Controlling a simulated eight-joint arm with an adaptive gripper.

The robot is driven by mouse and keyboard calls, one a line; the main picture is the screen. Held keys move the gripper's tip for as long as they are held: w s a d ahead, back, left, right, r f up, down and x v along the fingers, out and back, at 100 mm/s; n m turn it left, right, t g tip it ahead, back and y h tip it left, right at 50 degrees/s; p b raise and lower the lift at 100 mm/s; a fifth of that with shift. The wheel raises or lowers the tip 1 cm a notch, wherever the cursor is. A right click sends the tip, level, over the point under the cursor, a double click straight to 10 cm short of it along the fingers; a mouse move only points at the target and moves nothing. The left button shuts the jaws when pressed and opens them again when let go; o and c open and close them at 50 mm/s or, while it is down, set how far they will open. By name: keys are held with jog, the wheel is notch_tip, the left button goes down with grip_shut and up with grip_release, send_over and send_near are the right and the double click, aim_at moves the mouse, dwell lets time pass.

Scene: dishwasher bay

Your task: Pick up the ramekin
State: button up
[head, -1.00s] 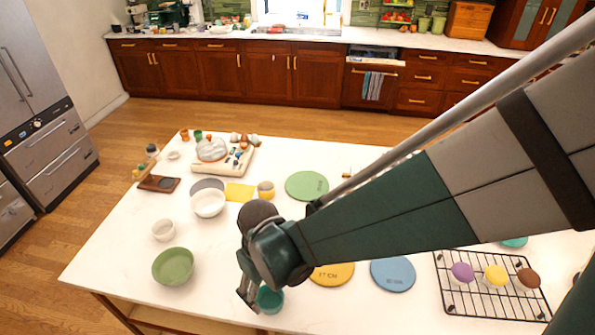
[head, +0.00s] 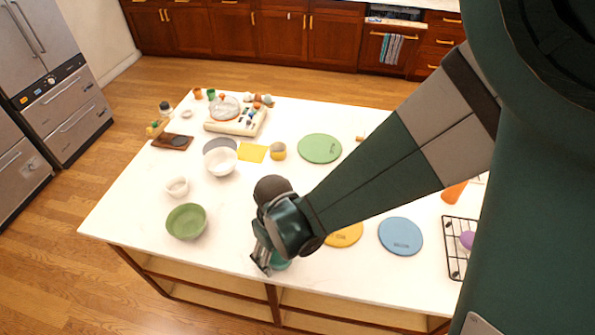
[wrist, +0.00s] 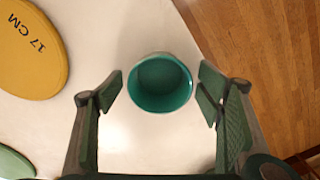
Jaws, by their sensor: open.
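The teal ramekin (wrist: 160,83) stands upright on the white countertop, its round opening facing up and its inside empty. In the head view it shows only partly as a teal patch (head: 281,265), mostly hidden behind my gripper (head: 263,262). In the wrist view my gripper (wrist: 160,90) is open, with one finger on each side of the ramekin. Gaps show between both fingers and its rim. The ramekin sits slightly ahead of the fingertips in the picture. I cannot tell the height between them.
A yellow disc (wrist: 30,45) marked 17 CM lies left of the ramekin in the wrist view. A green bowl (head: 186,222), white bowl (head: 221,162) and blue disc (head: 400,236) stand on the counter (head: 135,190). Its front edge is close to the ramekin.

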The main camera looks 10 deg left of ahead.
aim_at(280, 259)
dwell(0.4)
jog(key=c, duration=1)
jog(key=shift+r, duration=0.15)
jog(key=shift+c, duration=0.2)
notch_tip(280, 259, up, 10)
jog(key=shift+p, duration=0.3)
dwell(0.5)
